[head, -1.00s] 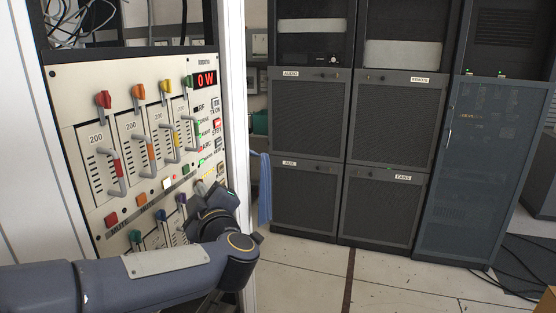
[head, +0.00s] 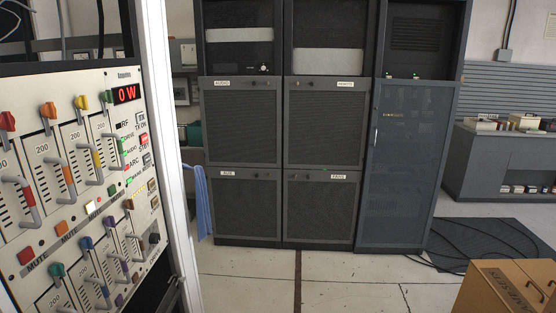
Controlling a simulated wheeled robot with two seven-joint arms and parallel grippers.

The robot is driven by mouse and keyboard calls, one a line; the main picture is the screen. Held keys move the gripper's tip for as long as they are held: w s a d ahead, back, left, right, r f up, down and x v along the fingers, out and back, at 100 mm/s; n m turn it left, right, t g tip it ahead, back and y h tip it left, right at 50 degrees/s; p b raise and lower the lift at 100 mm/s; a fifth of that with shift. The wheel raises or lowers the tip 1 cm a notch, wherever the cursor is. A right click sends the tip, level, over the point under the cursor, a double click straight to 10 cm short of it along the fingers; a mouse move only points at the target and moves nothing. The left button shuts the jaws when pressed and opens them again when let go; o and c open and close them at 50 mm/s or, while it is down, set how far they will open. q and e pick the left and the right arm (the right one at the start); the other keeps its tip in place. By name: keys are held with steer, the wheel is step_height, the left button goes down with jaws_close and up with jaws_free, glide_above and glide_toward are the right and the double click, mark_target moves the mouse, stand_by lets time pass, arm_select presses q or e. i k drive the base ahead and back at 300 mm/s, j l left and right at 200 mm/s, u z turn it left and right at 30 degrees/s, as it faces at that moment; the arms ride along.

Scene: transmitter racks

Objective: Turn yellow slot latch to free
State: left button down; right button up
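The rack panel (head: 128,113) stands at the left in the head view. The yellow slot latch (head: 81,102) is a small yellow knob at the top of the third upper slot, between the orange latch (head: 48,110) and the green latch (head: 106,97). Its exact turn angle is too small to tell. Below it is the slot's grey handle with a yellow band (head: 97,160). Neither of my grippers is in view.
The red latch (head: 8,120) is near the picture's left edge. The display (head: 127,94) reads 0 W. A lower row has teal (head: 56,270) and blue (head: 86,243) latches. Dark cabinets (head: 240,125) stand behind. A wooden box (head: 510,290) is at lower right; floor between is clear.

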mark_target(81, 102)
steer(key=u, duration=1.35)
steer(key=k, duration=0.05)
